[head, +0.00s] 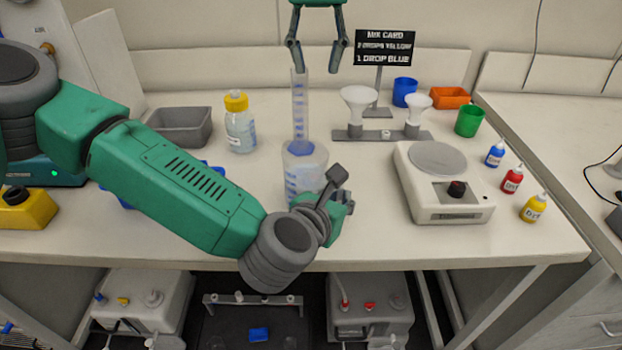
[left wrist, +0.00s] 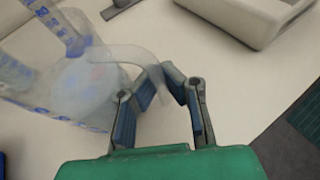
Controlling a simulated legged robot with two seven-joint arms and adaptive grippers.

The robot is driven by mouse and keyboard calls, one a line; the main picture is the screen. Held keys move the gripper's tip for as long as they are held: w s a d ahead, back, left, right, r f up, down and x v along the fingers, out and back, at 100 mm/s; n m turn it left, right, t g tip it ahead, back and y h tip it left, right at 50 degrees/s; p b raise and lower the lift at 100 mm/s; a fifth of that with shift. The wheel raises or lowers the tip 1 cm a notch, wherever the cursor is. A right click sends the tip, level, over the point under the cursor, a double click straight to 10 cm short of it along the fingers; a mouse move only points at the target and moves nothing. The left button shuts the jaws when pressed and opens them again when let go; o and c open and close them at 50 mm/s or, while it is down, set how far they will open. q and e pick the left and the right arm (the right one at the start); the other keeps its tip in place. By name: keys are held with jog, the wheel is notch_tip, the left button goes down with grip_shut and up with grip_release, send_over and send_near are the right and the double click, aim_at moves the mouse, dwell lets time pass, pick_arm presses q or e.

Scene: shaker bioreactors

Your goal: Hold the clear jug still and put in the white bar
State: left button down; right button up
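The clear jug (head: 303,170) with blue markings stands upright near the table's front edge in the head view. In the left wrist view the jug (left wrist: 85,85) is at left, its clear handle (left wrist: 135,55) curving to my left gripper's tips. My left gripper (left wrist: 164,85) has its tips close together, apparently around the handle; my wrist partly hides it in the head view (head: 345,200). My right gripper (head: 317,70) is open and empty at the top, its left finger by the tall cylinder's top. I cannot make out the white bar for certain.
The graduated cylinder (head: 299,110) stands just behind the jug. A funnel stand (head: 360,134) and white scale (head: 445,195) are to the right, with small dropper bottles (head: 512,180) beyond. A yellow-capped bottle (head: 240,130) and grey bin (head: 182,127) are behind my left arm.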

pick_arm(q)
jog(key=c, duration=1.6)
grip_release()
jog(key=shift+c, duration=0.2)
